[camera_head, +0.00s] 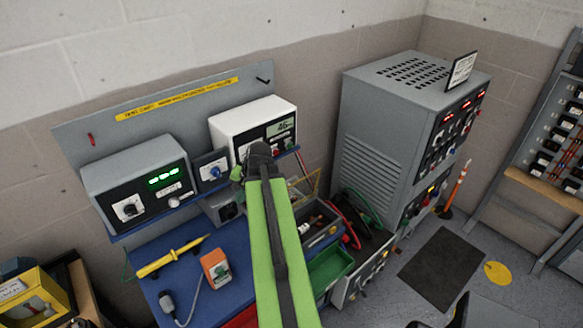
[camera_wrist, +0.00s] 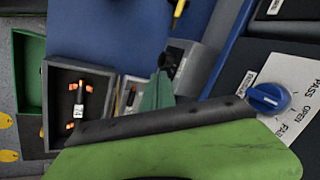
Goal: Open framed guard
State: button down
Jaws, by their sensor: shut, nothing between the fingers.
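A thin yellow-edged frame, which looks like the framed guard (camera_head: 308,184), stands tilted near the back of a dark grey open box (camera_head: 331,237). My arm partly hides this area, so I cannot tell how far the guard is open or where it hinges. My gripper (camera_head: 257,162) is shut and empty, left of the frame and in front of the white meter. No contact with the guard shows. In the wrist view, the grey box (camera_wrist: 54,130) holds a dark part with orange ends; my green link fills the bottom.
A blue-knobbed unit (camera_head: 211,168) and a white meter (camera_head: 250,123) stand behind the blue bench (camera_head: 222,238). A yellow probe (camera_head: 170,258) and an orange block (camera_head: 216,268) lie left. A green tray (camera_head: 330,268) and a tall grey cabinet (camera_head: 375,145) are right.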

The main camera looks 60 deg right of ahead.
aim_at(291, 180)
jog(key=s+d+r+m+t+h+p, duration=0.1)
jog(key=s+d+r+m+p, duration=0.15)
jog(key=s+d, duration=0.5)
jog(key=s+d+r+m+t+h+p, duration=0.1)
jog(key=s+d+r+m, duration=0.3)
jog(key=s+d, duration=0.4)
jog(key=d+b+x, duration=0.1)
jog(key=b+x, duration=0.7)
jog(key=x, duration=0.2)
jog(key=shift+w+b, duration=0.4)
jog(key=shift+w, duration=0.2)
jog(key=shift+d, duration=0.1)
